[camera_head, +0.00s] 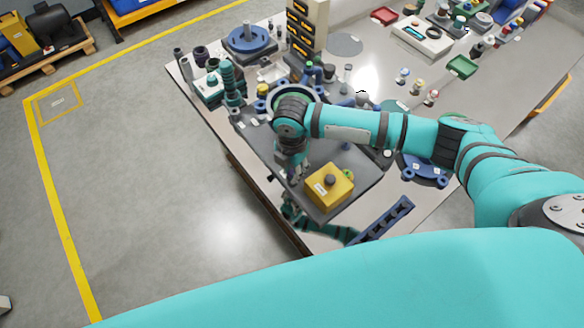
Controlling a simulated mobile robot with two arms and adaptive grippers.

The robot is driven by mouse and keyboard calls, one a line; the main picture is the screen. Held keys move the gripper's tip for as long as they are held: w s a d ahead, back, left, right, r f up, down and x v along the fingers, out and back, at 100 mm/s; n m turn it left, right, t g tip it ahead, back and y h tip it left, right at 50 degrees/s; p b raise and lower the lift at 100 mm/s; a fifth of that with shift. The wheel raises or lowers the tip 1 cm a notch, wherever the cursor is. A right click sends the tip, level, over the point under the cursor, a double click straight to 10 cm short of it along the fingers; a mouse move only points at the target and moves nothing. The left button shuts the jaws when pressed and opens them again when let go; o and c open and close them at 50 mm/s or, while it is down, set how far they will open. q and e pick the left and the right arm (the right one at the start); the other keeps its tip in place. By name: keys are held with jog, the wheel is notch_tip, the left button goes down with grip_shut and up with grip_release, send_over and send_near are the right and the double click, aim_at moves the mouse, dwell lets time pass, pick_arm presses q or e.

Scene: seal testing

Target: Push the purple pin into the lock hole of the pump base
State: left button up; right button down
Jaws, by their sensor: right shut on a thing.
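My right gripper (292,174) points down at the left front part of a dark grey plate (355,165) on the workbench. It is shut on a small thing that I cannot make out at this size. I cannot pick out the purple pin for certain. A yellow block (329,187) with a dark knob on top stands on the plate, just right of the gripper. A round green-rimmed part (307,95) sits behind my wrist, partly hidden by it. I cannot tell which part is the pump base, and the lock hole is not discernible.
A blue slotted bar (388,219) lies near the bench's front edge. A blue flanged part (426,171) lies right of the plate, partly behind my right arm. A blue round stand (249,40) and a tall drawer unit (307,30) stand at the back.

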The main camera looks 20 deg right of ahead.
jog(key=shift+f, duration=0.3)
jog(key=c, duration=1.1)
grip_release()
notch_tip(320, 180, up, 9)
jog(key=p, duration=0.9)
